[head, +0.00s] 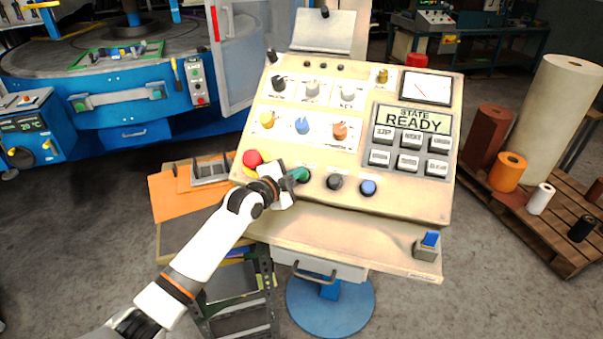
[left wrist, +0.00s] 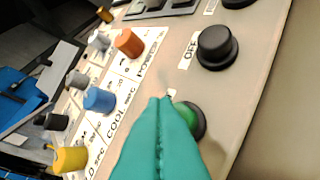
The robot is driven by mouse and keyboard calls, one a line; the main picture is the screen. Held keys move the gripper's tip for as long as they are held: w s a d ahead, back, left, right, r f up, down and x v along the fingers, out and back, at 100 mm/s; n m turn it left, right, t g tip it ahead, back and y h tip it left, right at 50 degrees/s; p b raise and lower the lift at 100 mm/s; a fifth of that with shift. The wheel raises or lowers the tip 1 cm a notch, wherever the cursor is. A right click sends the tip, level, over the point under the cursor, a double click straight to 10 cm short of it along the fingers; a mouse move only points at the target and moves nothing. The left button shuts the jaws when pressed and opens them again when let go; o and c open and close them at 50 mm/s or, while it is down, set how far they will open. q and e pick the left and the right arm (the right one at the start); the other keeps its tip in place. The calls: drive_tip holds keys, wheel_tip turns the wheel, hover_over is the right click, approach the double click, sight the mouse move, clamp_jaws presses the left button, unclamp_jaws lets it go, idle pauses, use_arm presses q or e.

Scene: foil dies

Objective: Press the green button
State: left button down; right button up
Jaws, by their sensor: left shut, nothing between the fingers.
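The green button (head: 304,175) sits in the lower row of the sloped beige control panel (head: 405,192), left of a black button (head: 335,182) and a blue button (head: 368,187). My left gripper (head: 294,175) is shut and empty, its teal fingertips right at the green button's left side. In the left wrist view the shut teal fingers (left wrist: 160,100) cover much of the green button (left wrist: 188,116). I cannot tell whether they touch it. The black button (left wrist: 217,45) labelled OFF is clear of them. My right gripper is not in view.
A red mushroom button (head: 252,158) is close beside my left wrist. Coloured knobs, including a blue one (head: 302,126), stick out above. The panel's display (head: 412,119) reads "STATE READY". A block with a blue top (head: 429,241) stands on the lower right ledge.

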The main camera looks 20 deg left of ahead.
use_arm(q)
drive_tip(key=shift+f, duration=0.1)
idle(0.7)
drive_tip(key=shift+w+f+b, duration=0.25)
drive_tip(key=shift+b, duration=0.25)
drive_tip(key=shift+w+f+b, duration=0.3)
drive_tip(key=shift+f+b, duration=0.15)
drive_tip(key=shift+b, duration=0.2)
idle(0.6)
drive_tip(key=shift+r, duration=0.1)
drive_tip(key=shift+s+r+p, duration=0.55)
drive_tip(key=shift+r+p, duration=0.1)
drive_tip(key=shift+p, duration=0.5)
drive_tip(key=s+r+p, duration=0.1)
drive_tip(key=r+p, duration=0.1)
drive_tip(key=s+r+p, duration=0.2)
drive_tip(key=p, duration=0.1)
drive_tip(key=shift+p, duration=0.3)
